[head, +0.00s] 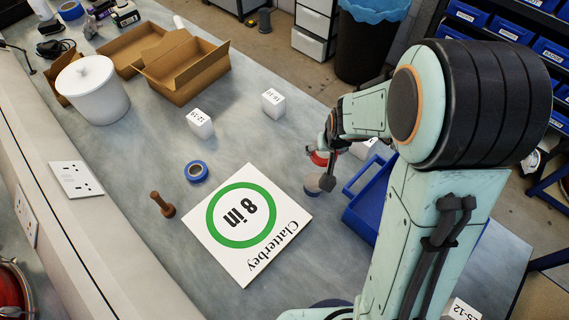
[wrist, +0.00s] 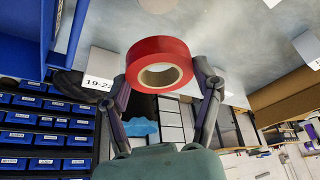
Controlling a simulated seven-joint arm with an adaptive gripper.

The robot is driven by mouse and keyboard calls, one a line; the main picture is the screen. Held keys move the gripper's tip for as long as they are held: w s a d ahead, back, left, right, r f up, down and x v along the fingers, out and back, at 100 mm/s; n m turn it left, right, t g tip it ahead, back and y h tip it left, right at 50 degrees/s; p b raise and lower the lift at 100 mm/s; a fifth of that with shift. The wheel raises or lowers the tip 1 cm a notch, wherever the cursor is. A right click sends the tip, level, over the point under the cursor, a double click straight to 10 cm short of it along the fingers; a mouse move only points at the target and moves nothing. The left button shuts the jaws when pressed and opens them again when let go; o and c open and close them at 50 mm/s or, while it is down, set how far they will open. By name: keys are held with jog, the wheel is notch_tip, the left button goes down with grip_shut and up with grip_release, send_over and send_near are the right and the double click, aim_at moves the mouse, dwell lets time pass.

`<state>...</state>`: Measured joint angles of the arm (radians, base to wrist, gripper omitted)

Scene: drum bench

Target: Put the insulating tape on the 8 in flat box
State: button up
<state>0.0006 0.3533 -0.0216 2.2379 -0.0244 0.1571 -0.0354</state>
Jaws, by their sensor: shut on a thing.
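My gripper (wrist: 168,80) is shut on a red roll of tape (wrist: 150,50), with one finger on each side of it in the wrist view. In the head view the red roll (head: 318,158) shows only in part, low behind my wrist and above the bench. The 8 in flat box (head: 278,243) is a white square with a green ring and black print, lying flat on the bench. My gripper is beyond the box's upper right corner, apart from it. The box top is bare.
A blue tape roll (head: 196,171) and a wooden peg-like thing (head: 162,204) lie left of the box. A greyish round thing (head: 313,185) is near its right corner. A blue bin (head: 370,203) is at right. White labelled blocks (head: 200,123) and open cartons (head: 180,70) stand farther back.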

jog(key=n, duration=0.2)
jog(key=n+g+y, duration=0.5)
jog(key=n, duration=1.1)
send_over(243, 219)
jog(key=d, duration=0.2)
notch_tip(243, 219, down, 2)
jog(key=f, duration=0.8)
jog(key=shift+a, duration=0.4)
jog(key=shift+f, duration=0.1)
jog(key=o, duration=1)
jog(key=shift+f, duration=0.1)
